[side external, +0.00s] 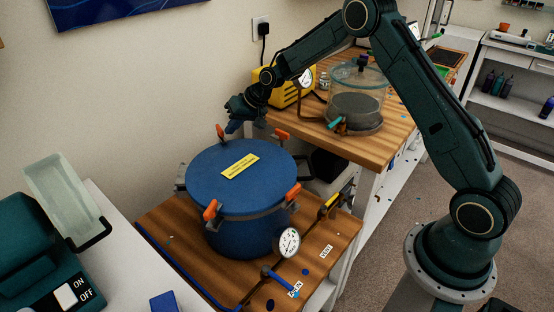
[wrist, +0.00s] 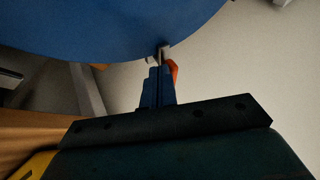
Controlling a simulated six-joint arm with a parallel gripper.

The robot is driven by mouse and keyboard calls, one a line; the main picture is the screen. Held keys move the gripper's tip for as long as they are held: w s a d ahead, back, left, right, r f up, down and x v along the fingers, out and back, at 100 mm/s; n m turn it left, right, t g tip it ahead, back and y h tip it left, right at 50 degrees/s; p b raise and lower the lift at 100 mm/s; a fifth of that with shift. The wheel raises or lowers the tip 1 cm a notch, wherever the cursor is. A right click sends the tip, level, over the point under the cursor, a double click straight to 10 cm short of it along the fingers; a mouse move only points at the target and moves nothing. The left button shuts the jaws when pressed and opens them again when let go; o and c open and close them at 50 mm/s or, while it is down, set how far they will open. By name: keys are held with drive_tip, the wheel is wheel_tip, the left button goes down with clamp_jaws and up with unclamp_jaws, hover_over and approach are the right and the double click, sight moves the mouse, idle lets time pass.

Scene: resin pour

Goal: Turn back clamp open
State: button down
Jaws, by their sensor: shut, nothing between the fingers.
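The blue pressure pot (side external: 238,215) stands on a wooden board with its lid on, and a yellow label (side external: 240,166) lies on the lid. Several orange-handled clamps sit around its rim. The back clamp (side external: 220,132) stands up at the far rim; another clamp (side external: 282,134) is at the back right. My gripper (side external: 232,128) is just right of the back clamp, above the far rim, shut and empty. In the wrist view, my closed fingers (wrist: 157,75) point at a grey clamp part at the pot's edge, with an orange handle (wrist: 173,69) close beside them. Whether they touch is unclear.
A pressure gauge (side external: 287,242) and hose fittings are at the pot's front right. A glass chamber (side external: 356,95) and a yellow machine (side external: 288,88) stand on the bench behind. The wall is close behind the pot. A switch box (side external: 73,293) is at lower left.

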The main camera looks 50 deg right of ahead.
sight(221, 136)
drive_tip(key=shift+s+a+m+h, duration=0.15)
drive_tip(key=shift+a+m+h, duration=0.4)
drive_tip(key=shift+m, duration=0.55)
drive_tip(key=shift+a+m+t+h, duration=0.45)
drive_tip(key=shift+m+h, duration=0.2)
drive_tip(key=shift+m, duration=0.35)
drive_tip(key=m+h, duration=0.1)
drive_tip(key=a+m+h, duration=0.1)
drive_tip(key=m, duration=0.1)
drive_tip(key=shift+a+m, duration=0.2)
drive_tip(key=shift+m, duration=0.1)
drive_tip(key=m+h, duration=0.1)
drive_tip(key=w+a+m+g+h, duration=0.1)
drive_tip(key=m, duration=0.1)
drive_tip(key=shift+a+m+h, duration=0.15)
drive_tip(key=shift+m+h, duration=0.15)
drive_tip(key=m+h, duration=0.1)
drive_tip(key=m, duration=0.1)
drive_tip(key=w+a+m+g, duration=0.1)
drive_tip(key=shift+m+g+h, duration=0.25)
drive_tip(key=shift+m+h, duration=0.15)
drive_tip(key=shift+w+a, duration=0.1)
drive_tip(key=shift+w, duration=0.4)
drive_tip(key=shift+w+a, duration=0.1)
